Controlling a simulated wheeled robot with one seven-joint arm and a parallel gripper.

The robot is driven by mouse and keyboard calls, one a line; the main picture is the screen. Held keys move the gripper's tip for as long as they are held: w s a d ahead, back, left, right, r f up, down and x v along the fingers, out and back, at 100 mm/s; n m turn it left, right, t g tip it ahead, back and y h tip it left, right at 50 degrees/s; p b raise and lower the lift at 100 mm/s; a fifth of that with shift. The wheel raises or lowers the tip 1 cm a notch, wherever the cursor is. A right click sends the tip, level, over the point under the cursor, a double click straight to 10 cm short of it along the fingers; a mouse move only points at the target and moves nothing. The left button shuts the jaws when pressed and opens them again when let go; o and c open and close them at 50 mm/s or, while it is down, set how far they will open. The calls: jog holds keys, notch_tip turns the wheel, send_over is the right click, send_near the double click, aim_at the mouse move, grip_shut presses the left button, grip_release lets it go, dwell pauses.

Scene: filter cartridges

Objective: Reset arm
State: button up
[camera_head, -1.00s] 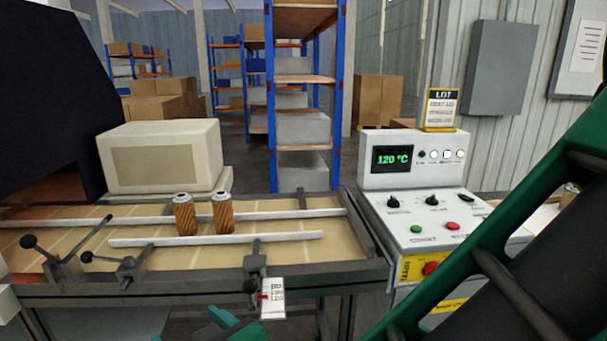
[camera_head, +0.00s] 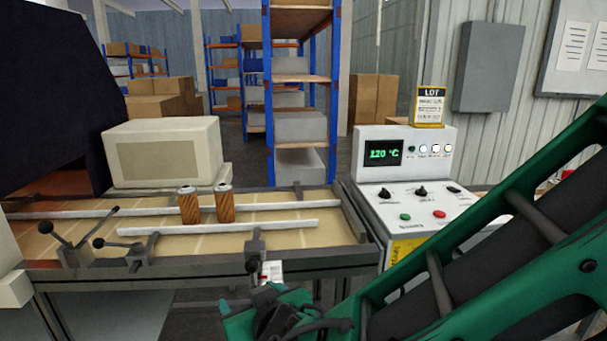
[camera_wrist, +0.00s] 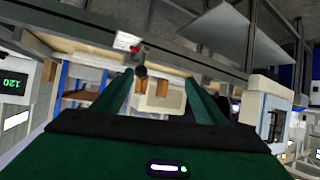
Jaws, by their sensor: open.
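My gripper (camera_wrist: 160,97) shows in the wrist view as two green fingers spread apart, with nothing between them close by. The wrist picture is turned over, with the conveyor's edge along its top. In the head view part of my green arm end shows at the bottom centre, in front of and below the conveyor edge; the fingertips cannot be made out there. Two brown filter cartridges, the left one (camera_head: 189,206) and the right one (camera_head: 225,204), stand upright side by side on the conveyor (camera_head: 80,245) between the guide rails, apart from my gripper.
A control panel (camera_head: 412,205) reading 120 °C stands right of the conveyor, with a yellow LOT card (camera_head: 429,106) on top. A cream box (camera_head: 160,152) sits behind the cartridges. Lever clamps (camera_head: 75,240) and a hanging white tag (camera_head: 271,273) are at the conveyor's front edge.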

jog(key=w+d+f+m+g+h, duration=0.1)
jog(key=w+d+m+h, duration=0.25)
jog(key=d, duration=0.95)
jog(key=w+d+f+m+g+h, duration=0.1)
jog(key=w+d+m+h, duration=0.2)
jog(key=d, duration=0.9)
jog(key=s+d+m+g+h, duration=0.2)
jog(key=s+d+g, duration=0.2)
jog(key=d, duration=1.1)
jog(key=s+d+m+g+y, duration=0.1)
jog(key=s+d+m+g, duration=0.1)
jog(key=s+d, duration=0.3)
jog(key=s+d+m+g+y, duration=0.2)
jog(key=s+d, duration=0.3)
jog(key=s, duration=0.9)
jog(key=shift+d+r+g, duration=0.2)
jog(key=shift+g, duration=0.2)
